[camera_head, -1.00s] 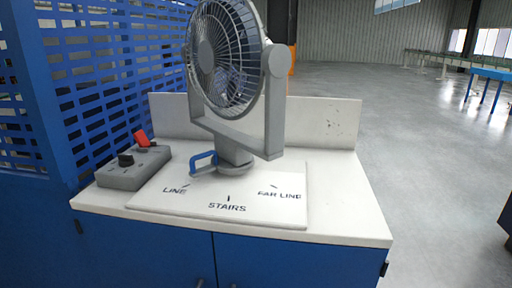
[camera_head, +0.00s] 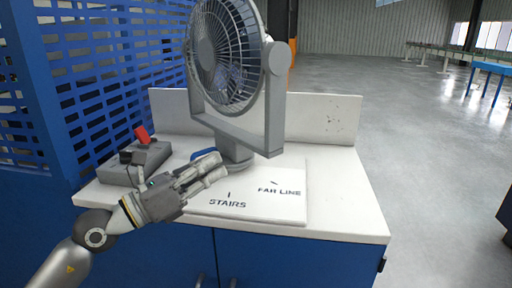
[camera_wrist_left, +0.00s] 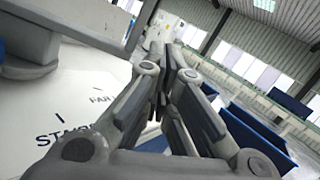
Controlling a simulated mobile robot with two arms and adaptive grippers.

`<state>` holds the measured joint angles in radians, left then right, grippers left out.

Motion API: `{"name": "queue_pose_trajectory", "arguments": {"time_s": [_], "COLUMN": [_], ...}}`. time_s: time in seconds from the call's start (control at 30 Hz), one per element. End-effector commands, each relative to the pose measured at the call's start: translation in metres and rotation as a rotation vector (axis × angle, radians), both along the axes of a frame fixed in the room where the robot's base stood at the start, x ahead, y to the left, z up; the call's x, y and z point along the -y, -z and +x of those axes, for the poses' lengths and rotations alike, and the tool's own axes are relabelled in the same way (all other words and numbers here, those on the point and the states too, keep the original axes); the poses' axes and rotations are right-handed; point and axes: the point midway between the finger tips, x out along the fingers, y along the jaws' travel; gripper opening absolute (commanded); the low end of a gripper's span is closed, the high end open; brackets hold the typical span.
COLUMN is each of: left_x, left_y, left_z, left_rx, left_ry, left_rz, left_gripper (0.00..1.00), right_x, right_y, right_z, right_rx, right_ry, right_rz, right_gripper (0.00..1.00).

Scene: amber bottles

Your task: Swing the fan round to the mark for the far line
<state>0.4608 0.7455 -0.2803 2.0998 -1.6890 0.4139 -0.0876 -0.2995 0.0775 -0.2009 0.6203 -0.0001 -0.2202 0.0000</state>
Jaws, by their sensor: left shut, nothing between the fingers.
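The grey fan (camera_head: 277,100) stands on its swivel base on a white marked board (camera_head: 262,213), its round cage facing left. A blue handle (camera_head: 202,154) at the foot of the fan is partly hidden by my left gripper (camera_head: 218,166). That gripper is shut and empty, with its fingertips in front of the fan's foot; I cannot tell whether they touch the handle. The FAR LINE mark (camera_head: 279,190) is at the board's right, and the STAIRS mark (camera_head: 228,203) is at the front middle. The LINE mark is hidden behind my gripper. In the left wrist view the closed fingers (camera_wrist_left: 175,55) point past the fan's base (camera_wrist_left: 30,55).
A grey control box (camera_head: 120,172) with a black knob and a red switch (camera_head: 142,135) sits at the cabinet's left. A blue perforated screen (camera_head: 100,60) rises on the left. A low white back panel (camera_head: 320,120) stands behind the fan. The cabinet top's right side is clear.

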Motion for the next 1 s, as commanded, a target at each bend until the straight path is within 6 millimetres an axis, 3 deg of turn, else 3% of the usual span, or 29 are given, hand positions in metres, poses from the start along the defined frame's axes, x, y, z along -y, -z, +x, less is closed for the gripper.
{"name": "queue_pose_trajectory", "arguments": {"time_s": [0.13, 0.37, 1.0], "left_x": [-0.013, -0.016, 0.066], "left_y": [0.005, 0.007, 0.005], "left_z": [0.014, 0.024, 0.106], "left_rx": [0.051, 0.062, 0.059], "left_ry": [-0.067, -0.099, -0.096], "left_rz": [0.253, 0.345, 0.342], "left_gripper": [0.0, 0.0, 0.0], "right_x": [0.001, 0.002, 0.004], "right_y": [0.0, -0.005, -0.059], "right_z": [0.0, 0.0, -0.001], "right_rx": [-0.001, -0.001, -0.001], "right_ry": [0.0, 0.0, 0.0], "right_rz": [-0.001, -0.002, -0.004], "right_gripper": [0.4, 0.4, 0.4]}}
